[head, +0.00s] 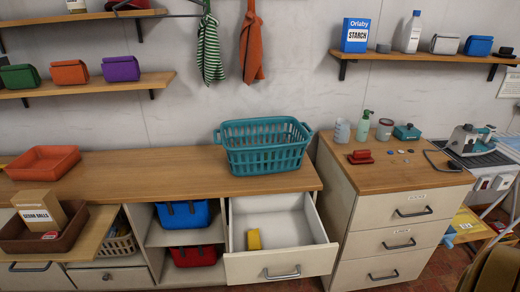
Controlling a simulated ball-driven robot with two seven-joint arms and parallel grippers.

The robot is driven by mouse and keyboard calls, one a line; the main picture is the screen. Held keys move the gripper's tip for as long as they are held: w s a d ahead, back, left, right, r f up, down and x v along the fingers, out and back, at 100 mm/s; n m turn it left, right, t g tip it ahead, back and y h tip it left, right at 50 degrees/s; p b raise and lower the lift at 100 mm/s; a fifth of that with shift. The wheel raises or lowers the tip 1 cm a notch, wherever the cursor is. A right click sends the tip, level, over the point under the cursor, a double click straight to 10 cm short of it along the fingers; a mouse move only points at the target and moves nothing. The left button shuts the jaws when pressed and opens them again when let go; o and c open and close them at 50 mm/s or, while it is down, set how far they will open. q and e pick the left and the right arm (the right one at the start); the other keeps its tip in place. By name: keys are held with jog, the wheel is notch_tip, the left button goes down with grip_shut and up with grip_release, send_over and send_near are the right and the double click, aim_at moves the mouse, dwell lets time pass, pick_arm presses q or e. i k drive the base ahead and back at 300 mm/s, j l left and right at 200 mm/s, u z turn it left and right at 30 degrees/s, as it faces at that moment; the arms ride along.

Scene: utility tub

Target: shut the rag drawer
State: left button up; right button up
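A white drawer (315,258) stands pulled out of the low cabinet under the long wooden counter, at the lower middle of the head view. Its front carries a dark bar handle (283,274). A small yellow item (253,239) lies inside, and the rest of the visible drawer floor is bare. I see no readable label on this drawer, so I cannot confirm from lettering that it is the rag drawer. Neither of my grippers is in view.
A teal basket (265,158) sits on the counter (150,163) above the drawer. To the right is a drawer cabinet (400,225) with shut, labelled drawers. Shelves to the left hold a blue bin (184,215) and a red bin (193,256). A brown object (495,270) is at the lower right.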

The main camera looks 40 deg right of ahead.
aim_at(295, 243)
jog(key=z, duration=1.3)
